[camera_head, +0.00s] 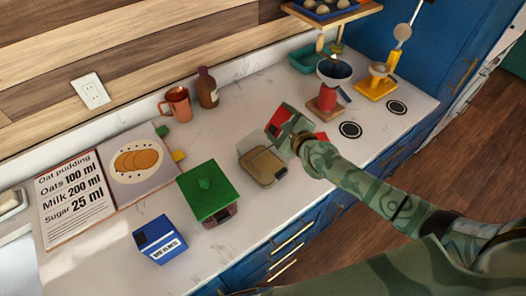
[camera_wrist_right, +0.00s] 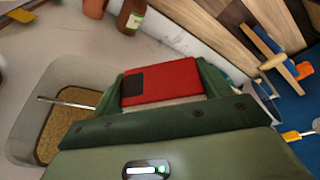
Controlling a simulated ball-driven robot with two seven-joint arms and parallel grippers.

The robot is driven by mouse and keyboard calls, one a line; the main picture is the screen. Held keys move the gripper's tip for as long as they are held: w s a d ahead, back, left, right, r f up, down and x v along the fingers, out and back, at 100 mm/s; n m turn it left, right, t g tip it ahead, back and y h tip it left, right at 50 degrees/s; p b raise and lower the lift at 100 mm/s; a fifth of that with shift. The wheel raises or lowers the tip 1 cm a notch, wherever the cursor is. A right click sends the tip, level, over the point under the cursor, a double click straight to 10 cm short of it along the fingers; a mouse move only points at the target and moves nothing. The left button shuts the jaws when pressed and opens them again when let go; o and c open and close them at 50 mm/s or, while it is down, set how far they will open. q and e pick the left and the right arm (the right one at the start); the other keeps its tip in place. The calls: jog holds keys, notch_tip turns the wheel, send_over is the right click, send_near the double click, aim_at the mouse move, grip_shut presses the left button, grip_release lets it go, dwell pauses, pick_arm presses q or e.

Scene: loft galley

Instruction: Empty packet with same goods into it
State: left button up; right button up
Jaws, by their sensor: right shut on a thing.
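My right gripper (camera_head: 290,130) is shut on a red packet (camera_head: 278,121), which also shows between its fingers in the right wrist view (camera_wrist_right: 160,82) with a dark patch on its face. The gripper is just behind and right of a clear container (camera_head: 244,152) on the counter. The container holds tan, grainy goods (camera_head: 262,168), and its rim shows at the left of the right wrist view (camera_wrist_right: 22,130). A thin metal rod (camera_wrist_right: 65,103) crosses it there. I cannot tell what is in the packet. My left gripper is not in view.
A green-topped box (camera_head: 207,188) and a blue packet (camera_head: 160,240) stand left of the container.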

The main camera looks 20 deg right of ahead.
aim_at(269, 130)
jog(key=shift+s+a+f+n+t+h+b, duration=0.15)
jog(key=shift+a+n+t+h+b, duration=0.15)
jog(key=shift+n+b, duration=0.7)
jog(key=shift+b, duration=0.1)
jog(key=shift+a+f+n+b, duration=0.15)
jog(key=shift+f+n+b, duration=0.3)
jog(key=shift+b, duration=0.5)
jog(key=shift+s+a+r+n+t+b, duration=0.2)
jog(key=shift+n+t+b, duration=0.3)
jog(key=shift+n+b, duration=0.25)
jog(key=shift+s+a+r+n+h+b, duration=0.1)
jog(key=shift+s+a+n+h+b, duration=0.1)
jog(key=shift+a+n+b, duration=0.25)
jog(key=shift+s+a+n+h+b, duration=0.1)
jog(key=shift+s+a+n+b, duration=0.2)
jog(key=shift+a, duration=0.2)
jog(key=shift+a+r+n+t, duration=0.1)
jog(key=shift+a+n+t, duration=0.15)
jog(key=shift+n+t, duration=0.4)
jog(key=shift+s+a+r+n+p, duration=0.1)
jog(key=shift+a+r+n+p, duration=0.15)
jog(key=shift+r+n+p, duration=0.65)
dwell(1.1)
jog(key=shift+s+a+f+n+t, duration=0.15)
jog(key=shift+a+n+t, duration=0.1)
jog(key=shift+n, duration=0.45)
dwell(0.9)
